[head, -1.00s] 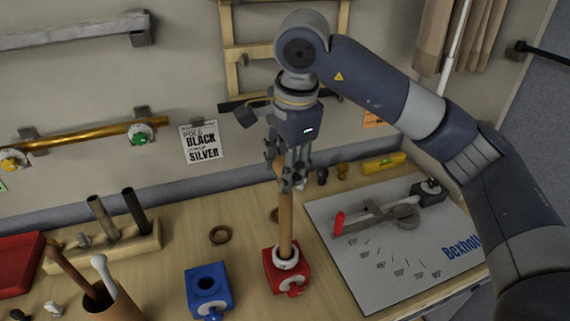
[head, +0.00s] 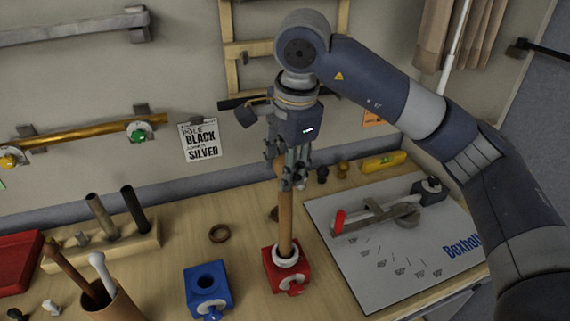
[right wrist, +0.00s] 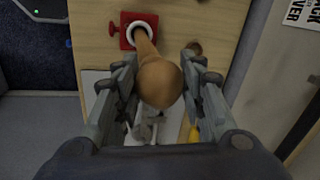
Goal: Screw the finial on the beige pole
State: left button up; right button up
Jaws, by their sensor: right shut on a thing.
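The tan-beige pole (head: 285,222) stands upright in the white ring of a red clamp block (head: 270,281) on the table. In the right wrist view, a round brown wooden finial (right wrist: 160,84) sits between my fingers, in line with the pole (right wrist: 143,44) below it. My right gripper (head: 292,181) points down over the pole's top end and is shut on the finial. My left gripper is not in view.
A blue clamp block (head: 206,290) stands left of the red one. A cup (head: 113,302) with poles and a wooden stand (head: 146,244) are at left. A grey board (head: 420,262) with a tool lies right.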

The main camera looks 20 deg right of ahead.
jog(key=shift+f, duration=0.25)
jog(key=o, duration=1.1)
